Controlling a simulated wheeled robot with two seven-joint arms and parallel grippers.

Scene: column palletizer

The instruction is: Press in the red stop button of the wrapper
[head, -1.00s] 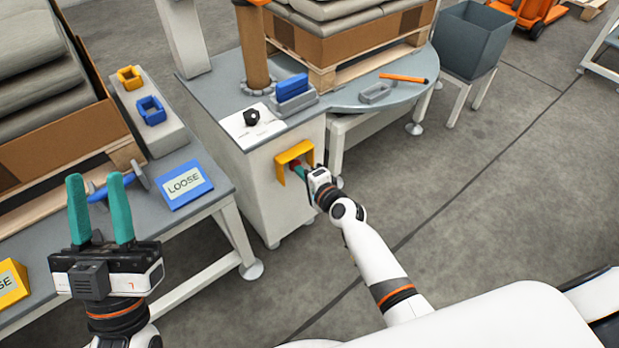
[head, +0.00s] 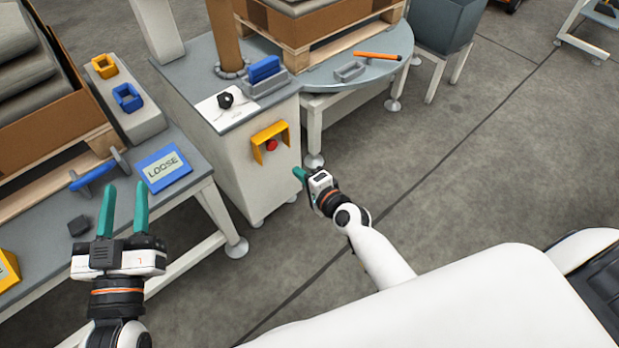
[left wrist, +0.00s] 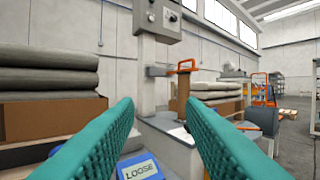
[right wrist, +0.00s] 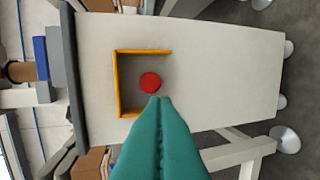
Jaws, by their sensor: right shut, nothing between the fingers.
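The red stop button (head: 271,145) sits on the front of the wrapper's light cabinet (head: 245,180), under a yellow guard (head: 270,133). In the right wrist view the red button (right wrist: 150,82) shows whole, framed on three sides by the yellow guard (right wrist: 118,85). My right gripper (head: 299,174) is shut and empty, in front of the cabinet, to the right of and below the button in the head view, with a gap between. Its closed fingertips (right wrist: 160,100) appear just below the button in its wrist view. My left gripper (head: 123,207) is open and empty by the left table.
The left table carries a blue LOOSE sign (head: 163,168), a blue-handled tool (head: 95,176) and a grey block with yellow and blue pieces. A black knob (head: 226,100) is on the cabinet top. The round turntable (head: 340,75) stands behind. Floor right of the cabinet is open.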

